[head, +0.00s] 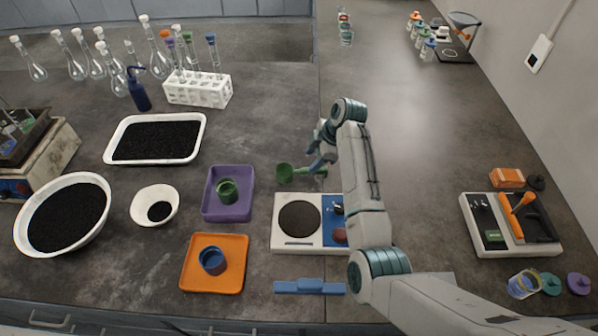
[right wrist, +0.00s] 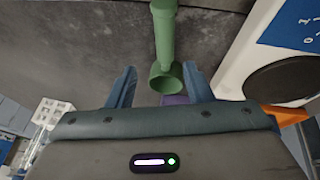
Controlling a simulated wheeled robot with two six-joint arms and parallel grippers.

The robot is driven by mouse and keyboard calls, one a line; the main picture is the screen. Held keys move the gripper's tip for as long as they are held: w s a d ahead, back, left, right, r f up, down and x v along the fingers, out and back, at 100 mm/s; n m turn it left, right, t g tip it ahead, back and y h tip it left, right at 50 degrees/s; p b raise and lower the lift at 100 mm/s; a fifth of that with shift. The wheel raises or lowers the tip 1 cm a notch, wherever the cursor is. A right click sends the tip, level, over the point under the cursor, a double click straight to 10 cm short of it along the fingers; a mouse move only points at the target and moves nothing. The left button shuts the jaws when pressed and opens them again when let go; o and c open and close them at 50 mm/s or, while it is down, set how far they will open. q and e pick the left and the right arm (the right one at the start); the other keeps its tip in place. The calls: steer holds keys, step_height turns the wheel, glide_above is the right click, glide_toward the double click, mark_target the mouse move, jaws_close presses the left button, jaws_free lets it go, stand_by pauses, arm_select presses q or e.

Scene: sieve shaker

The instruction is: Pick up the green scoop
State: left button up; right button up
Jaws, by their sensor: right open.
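The green scoop (head: 286,173) lies on the dark grey bench, just behind the white scale; its bowl is at the left and its handle points right. My right gripper (head: 318,158) is at the scoop's handle in the head view, partly hiding it. In the right wrist view the scoop (right wrist: 165,50) shows between and beyond the two blue fingers of the right gripper (right wrist: 159,85), bowl nearest the fingers. The fingers are apart, with a gap on both sides of the scoop. My left gripper is not in view.
The white scale (head: 283,243) stands in front of the scoop. A purple tray (head: 243,212) with a green cup and an orange tray (head: 236,282) with a blue cup are at the left. A white tube rack (head: 198,92) stands farther back.

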mark_target(301, 173)
steer(key=x, duration=0.1)
steer(key=p+x, duration=0.2)
steer(key=x, duration=0.1)
steer(key=shift+s+d+f, duration=0.15)
steer(key=shift+s, duration=0.2)
steer(key=shift+f, duration=0.35)
steer(key=shift+w+f, duration=0.1)
steer(key=shift+f, duration=0.05)
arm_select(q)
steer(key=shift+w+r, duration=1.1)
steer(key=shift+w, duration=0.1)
arm_select(e)
jaws_close()
